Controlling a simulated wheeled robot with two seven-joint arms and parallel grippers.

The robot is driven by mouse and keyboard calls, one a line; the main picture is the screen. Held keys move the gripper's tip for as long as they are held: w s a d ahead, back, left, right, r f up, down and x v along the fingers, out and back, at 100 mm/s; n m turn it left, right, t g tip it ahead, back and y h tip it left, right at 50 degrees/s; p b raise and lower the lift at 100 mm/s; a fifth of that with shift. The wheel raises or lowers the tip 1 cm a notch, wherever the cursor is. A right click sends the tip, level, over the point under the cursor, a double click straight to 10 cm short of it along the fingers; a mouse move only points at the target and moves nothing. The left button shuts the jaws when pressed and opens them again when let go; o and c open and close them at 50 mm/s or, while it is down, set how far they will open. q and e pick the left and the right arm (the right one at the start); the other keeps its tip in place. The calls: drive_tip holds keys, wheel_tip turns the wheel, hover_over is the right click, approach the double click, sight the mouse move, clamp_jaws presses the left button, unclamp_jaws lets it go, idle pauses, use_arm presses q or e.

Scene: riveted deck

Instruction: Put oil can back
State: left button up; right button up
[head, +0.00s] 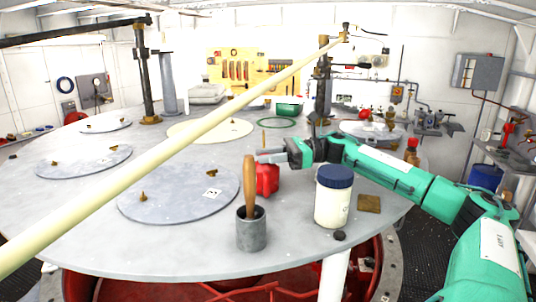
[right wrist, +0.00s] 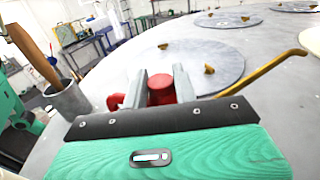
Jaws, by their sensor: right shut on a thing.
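The red oil can (head: 267,180) is at the middle of the round grey deck, just behind a grey pot. My right gripper (head: 268,156) comes in from the right at the can's upper part and is shut on it. In the right wrist view, the can's red top (right wrist: 160,84) shows between the two grey fingers (right wrist: 160,92). A thin curved brass spout (right wrist: 265,72) reaches out to the right there. The can's lower part is partly hidden, and I cannot tell whether its base touches the deck. My left gripper is not in view.
A grey pot (head: 251,235) with a wooden-handled tool (head: 249,182) stands in front. A white jar (head: 332,205) with a blue lid stands right of it, beside a brown pad (head: 369,203). A pale pole (head: 150,161) crosses the view. A round plate (head: 180,195) lies left.

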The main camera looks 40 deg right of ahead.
drive_tip(key=shift+f, duration=0.2)
drive_tip(key=shift+f+b, duration=0.2)
drive_tip(key=shift+b, duration=0.15)
drive_tip(key=o, duration=1.1)
drive_tip(key=shift+r, duration=0.1)
